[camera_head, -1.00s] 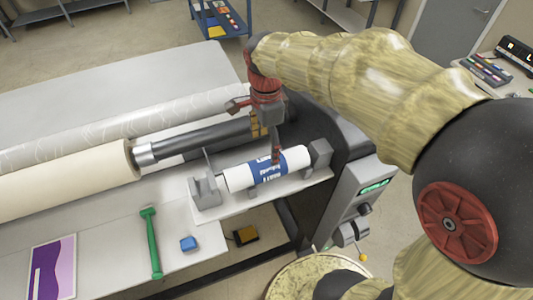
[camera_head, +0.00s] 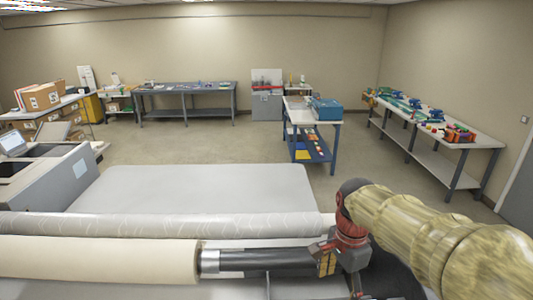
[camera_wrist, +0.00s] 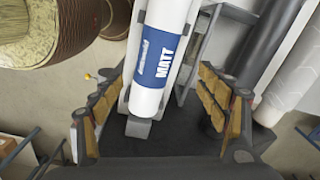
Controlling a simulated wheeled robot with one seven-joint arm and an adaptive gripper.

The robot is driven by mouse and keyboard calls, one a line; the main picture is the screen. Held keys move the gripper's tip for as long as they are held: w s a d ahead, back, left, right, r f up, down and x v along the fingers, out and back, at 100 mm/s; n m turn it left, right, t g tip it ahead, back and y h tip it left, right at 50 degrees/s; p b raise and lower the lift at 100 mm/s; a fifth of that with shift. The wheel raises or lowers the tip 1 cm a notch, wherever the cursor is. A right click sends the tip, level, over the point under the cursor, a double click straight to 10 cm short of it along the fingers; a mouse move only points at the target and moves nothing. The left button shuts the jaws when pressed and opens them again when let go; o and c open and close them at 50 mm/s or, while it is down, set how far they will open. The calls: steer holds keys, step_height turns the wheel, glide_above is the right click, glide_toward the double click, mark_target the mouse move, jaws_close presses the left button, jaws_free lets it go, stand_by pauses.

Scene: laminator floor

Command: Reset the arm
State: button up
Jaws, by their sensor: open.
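My gripper (camera_wrist: 160,82) is open, with its two padded fingers set wide apart in the wrist view. A white roll with a blue "MATT" label (camera_wrist: 157,55) shows between and beyond the fingers, on a grey cradle (camera_wrist: 138,128). Nothing is held, and I see no finger touching the roll. In the head view my gripper (camera_head: 342,262) is at the bottom, pointing down over the right end of the laminator, partly cut off by the picture edge. The roll is out of that view.
The laminator's cream roll (camera_head: 100,258), dark shaft (camera_head: 262,262) and patterned film roll (camera_head: 160,225) lie close left of my gripper. Beyond them are a flat grey bed (camera_head: 200,187), a blue cart (camera_head: 312,140) and benches along the walls. Open floor lies between.

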steer(key=s+f+n+b, duration=0.1)
steer(key=n, duration=0.1)
steer(key=s+f+n+b, duration=0.1)
steer(key=n, duration=0.1)
steer(key=s+f+n+b, duration=0.1)
steer(key=f+n, duration=0.1)
steer(key=n, duration=0.1)
steer(key=shift+s+t, duration=0.3)
steer(key=shift+t, duration=0.1)
steer(key=s+f+n+t+b, duration=0.2)
steer(key=s+f+b, duration=0.3)
steer(key=f+b, duration=0.3)
steer(key=s+f+n+t+b, duration=0.2)
steer(key=s+f+n+b, duration=0.3)
steer(key=f+b, duration=0.4)
steer(key=s+b, duration=0.1)
steer(key=b, duration=0.5)
steer(key=shift+f+n+t, duration=0.3)
